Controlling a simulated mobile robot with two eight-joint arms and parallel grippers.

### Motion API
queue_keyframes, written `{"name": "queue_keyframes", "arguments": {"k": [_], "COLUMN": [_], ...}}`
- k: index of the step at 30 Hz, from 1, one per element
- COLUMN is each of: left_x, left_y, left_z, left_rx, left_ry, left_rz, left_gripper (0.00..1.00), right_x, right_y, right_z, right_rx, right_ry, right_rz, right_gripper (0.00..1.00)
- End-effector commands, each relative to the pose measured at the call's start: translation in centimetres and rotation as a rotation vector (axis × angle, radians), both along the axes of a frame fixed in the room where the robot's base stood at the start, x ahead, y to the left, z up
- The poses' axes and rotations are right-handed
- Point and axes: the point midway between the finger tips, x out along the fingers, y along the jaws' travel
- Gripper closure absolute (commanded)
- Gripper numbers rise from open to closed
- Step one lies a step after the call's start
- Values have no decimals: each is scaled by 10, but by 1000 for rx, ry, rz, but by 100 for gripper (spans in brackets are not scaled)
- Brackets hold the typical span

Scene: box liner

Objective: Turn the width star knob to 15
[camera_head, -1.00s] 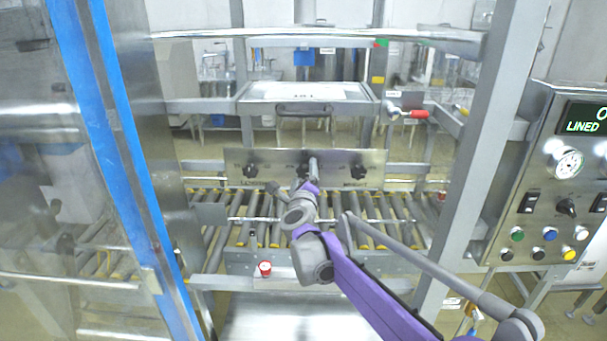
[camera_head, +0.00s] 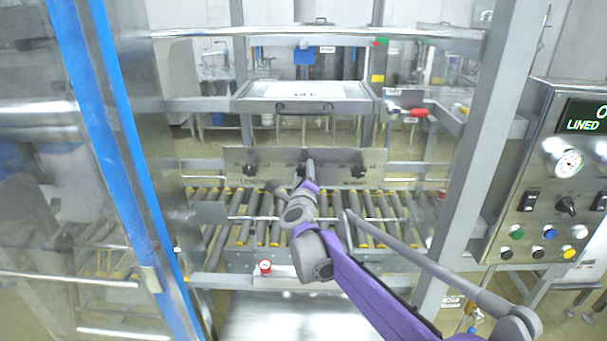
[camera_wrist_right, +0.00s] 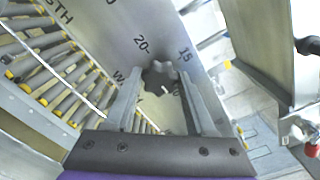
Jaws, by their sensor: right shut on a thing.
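The width star knob (camera_wrist_right: 160,77) is a dark lobed knob on a steel panel (camera_head: 225,160). In the right wrist view it sits between the two fingers of my right gripper (camera_wrist_right: 158,84), which is shut on it. The panel marks "20" and "15" show just beyond the knob. The width lettering is partly hidden by a finger. A small pale mark shows on the knob; I cannot tell its exact reading. In the head view my right gripper (camera_head: 309,168) is at the middle knob and mostly covers it. My left gripper is not in view.
Two other dark knobs sit on the panel, one left (camera_head: 250,171) and one right (camera_head: 358,171). A roller conveyor (camera_head: 230,232) runs below. A red-handled lever (camera_head: 418,113), a frame post (camera_head: 483,150) and a control box (camera_head: 545,215) stand to the right.

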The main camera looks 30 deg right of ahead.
Motion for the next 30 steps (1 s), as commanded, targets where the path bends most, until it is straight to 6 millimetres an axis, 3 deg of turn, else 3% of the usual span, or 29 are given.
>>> {"name": "queue_keyframes", "arguments": {"k": [11,30], "left_x": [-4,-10], "left_y": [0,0], "left_z": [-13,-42], "left_rx": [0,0], "left_ry": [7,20], "left_rz": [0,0], "left_gripper": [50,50], "right_x": [0,0], "right_y": [0,0], "right_z": [-2,-3], "right_rx": [-178,-694], "right_ry": [109,425], "right_rz": [0,0], "right_gripper": [100,100]}}
